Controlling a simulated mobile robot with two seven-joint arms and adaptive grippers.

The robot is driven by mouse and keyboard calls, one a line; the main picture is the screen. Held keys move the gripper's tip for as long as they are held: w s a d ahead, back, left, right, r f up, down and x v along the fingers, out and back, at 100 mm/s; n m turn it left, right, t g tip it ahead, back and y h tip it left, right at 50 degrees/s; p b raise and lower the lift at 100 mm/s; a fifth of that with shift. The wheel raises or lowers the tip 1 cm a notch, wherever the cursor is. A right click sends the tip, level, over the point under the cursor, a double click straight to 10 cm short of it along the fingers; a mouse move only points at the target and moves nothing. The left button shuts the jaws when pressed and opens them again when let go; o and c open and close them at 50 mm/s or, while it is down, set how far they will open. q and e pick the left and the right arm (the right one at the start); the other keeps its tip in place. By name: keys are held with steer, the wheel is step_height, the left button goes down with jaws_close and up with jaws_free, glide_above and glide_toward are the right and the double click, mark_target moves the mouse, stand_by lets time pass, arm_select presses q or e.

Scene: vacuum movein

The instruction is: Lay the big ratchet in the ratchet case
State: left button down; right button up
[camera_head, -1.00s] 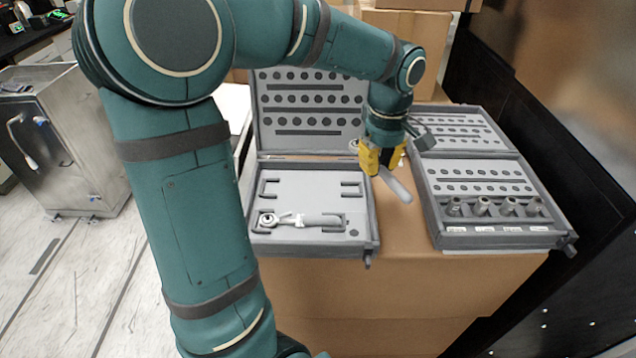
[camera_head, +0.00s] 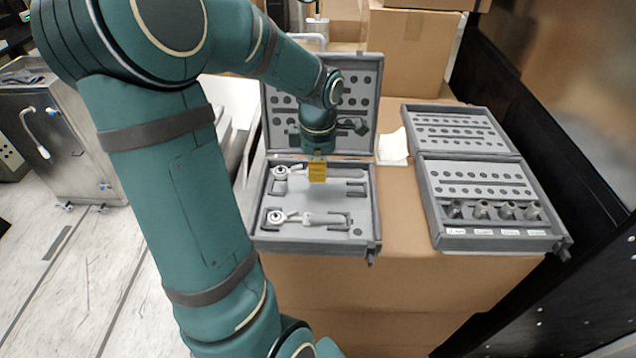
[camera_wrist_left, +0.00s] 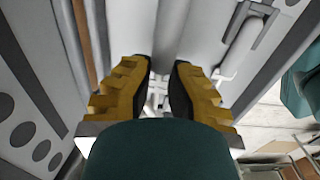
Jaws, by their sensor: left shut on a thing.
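The big ratchet (camera_head: 280,172) is grey, with a round head at the left and its handle running right through my left gripper (camera_head: 317,179). My yellow-fingered left gripper is shut on the handle, seen from above. The ratchet lines up with the back recess of the open ratchet case (camera_head: 262,232); I cannot tell whether it touches the bottom. The fingers hide part of the handle. In the left wrist view the two fingers (camera_wrist_left: 163,95) straddle the handle (camera_wrist_left: 168,35). My right gripper is not in view.
A smaller ratchet (camera_head: 310,218) lies in the front recess of the case. To the right stands an open socket case (camera_head: 428,215) with several sockets. A white sheet (camera_head: 393,147) lies between the cases.

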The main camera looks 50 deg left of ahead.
mark_target(318, 189)
arm_select(q)
steer(key=shift+f+b, duration=0.35)
steer(key=shift+f, duration=1.65)
steer(key=shift+f, duration=0.15)
steer(key=c, duration=1.1)
jaws_free()
steer(key=shift+c, duration=0.2)
steer(key=shift+r, duration=0.25)
step_height(318, 189, up, 12)
steer(key=shift+f+p, duration=0.1)
steer(key=shift+p, duration=1)
